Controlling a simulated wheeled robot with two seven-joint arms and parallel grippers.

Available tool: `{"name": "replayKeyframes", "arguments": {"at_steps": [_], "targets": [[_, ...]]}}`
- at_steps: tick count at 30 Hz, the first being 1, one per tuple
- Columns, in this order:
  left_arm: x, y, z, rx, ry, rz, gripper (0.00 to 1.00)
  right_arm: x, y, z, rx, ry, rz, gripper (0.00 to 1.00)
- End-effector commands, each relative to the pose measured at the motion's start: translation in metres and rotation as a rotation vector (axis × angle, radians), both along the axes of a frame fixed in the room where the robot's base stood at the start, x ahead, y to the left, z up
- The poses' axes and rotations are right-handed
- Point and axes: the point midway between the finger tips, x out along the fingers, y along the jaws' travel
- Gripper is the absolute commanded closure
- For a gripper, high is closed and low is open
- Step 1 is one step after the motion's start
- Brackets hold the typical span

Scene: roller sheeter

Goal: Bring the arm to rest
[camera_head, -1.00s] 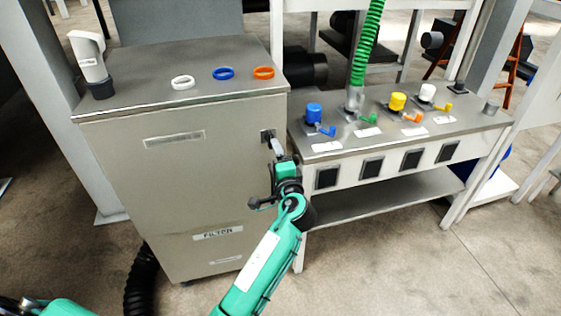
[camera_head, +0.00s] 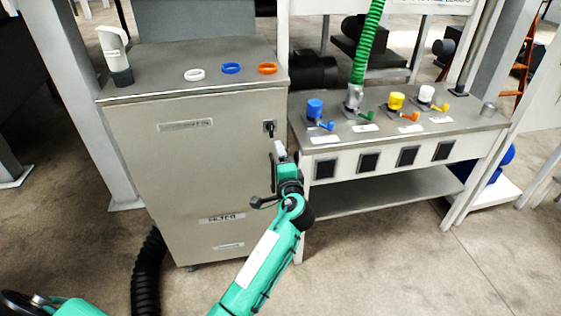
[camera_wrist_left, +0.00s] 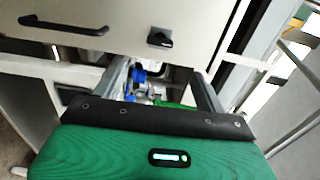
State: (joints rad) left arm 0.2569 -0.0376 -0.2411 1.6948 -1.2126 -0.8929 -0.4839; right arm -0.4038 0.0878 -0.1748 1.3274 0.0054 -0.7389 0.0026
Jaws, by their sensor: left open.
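My left arm, green, comes in from the bottom of the head view. Its left gripper (camera_head: 279,150) is in front of the right side of the grey filter cabinet (camera_head: 190,180), just below a black knob (camera_head: 269,127). In the left wrist view the two fingers (camera_wrist_left: 165,85) stand apart with nothing held between them. The knob also shows there (camera_wrist_left: 160,39), beyond the fingertips and apart from them. My right gripper is not in view.
White, blue and orange rings (camera_head: 267,68) and a white-and-dark fitting (camera_head: 115,57) are on the cabinet top. To the right, a bench (camera_head: 340,145) carries several coloured valves and a green hose (camera_head: 368,45). Open floor (camera_head: 400,275) lies in front.

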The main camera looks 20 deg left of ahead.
Motion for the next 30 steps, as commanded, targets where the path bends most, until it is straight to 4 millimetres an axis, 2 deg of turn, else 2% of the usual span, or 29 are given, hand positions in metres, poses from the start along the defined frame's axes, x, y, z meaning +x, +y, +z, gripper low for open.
{"name": "replayKeyframes", "arguments": {"at_steps": [8,13,15,17,20,23,24,26,27,30], "targets": [[0.000,0.000,0.000,0.000,0.000,0.000,0.27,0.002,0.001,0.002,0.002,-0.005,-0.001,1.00],[0.000,0.000,0.000,-0.001,0.001,0.000,0.27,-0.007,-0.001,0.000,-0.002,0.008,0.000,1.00],[0.000,-0.001,-0.006,-0.006,0.011,-0.006,0.27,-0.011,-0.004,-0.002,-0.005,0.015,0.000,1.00],[0.001,-0.002,-0.021,-0.020,0.036,-0.019,0.27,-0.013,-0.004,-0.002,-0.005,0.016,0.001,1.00],[0.000,-0.007,-0.067,-0.075,0.110,-0.061,0.27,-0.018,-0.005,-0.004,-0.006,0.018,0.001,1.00],[-0.011,-0.014,-0.137,-0.167,0.219,-0.112,0.27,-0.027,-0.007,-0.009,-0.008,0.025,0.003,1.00],[-0.019,-0.017,-0.166,-0.212,0.262,-0.128,0.27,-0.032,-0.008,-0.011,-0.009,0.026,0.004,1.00],[-0.034,-0.020,-0.210,-0.281,0.328,-0.148,0.27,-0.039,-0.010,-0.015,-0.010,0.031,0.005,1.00],[-0.047,-0.022,-0.239,-0.329,0.370,-0.155,0.27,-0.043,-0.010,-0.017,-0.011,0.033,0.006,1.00],[-0.085,-0.025,-0.306,-0.452,0.470,-0.158,0.27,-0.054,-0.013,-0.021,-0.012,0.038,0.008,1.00]]}}
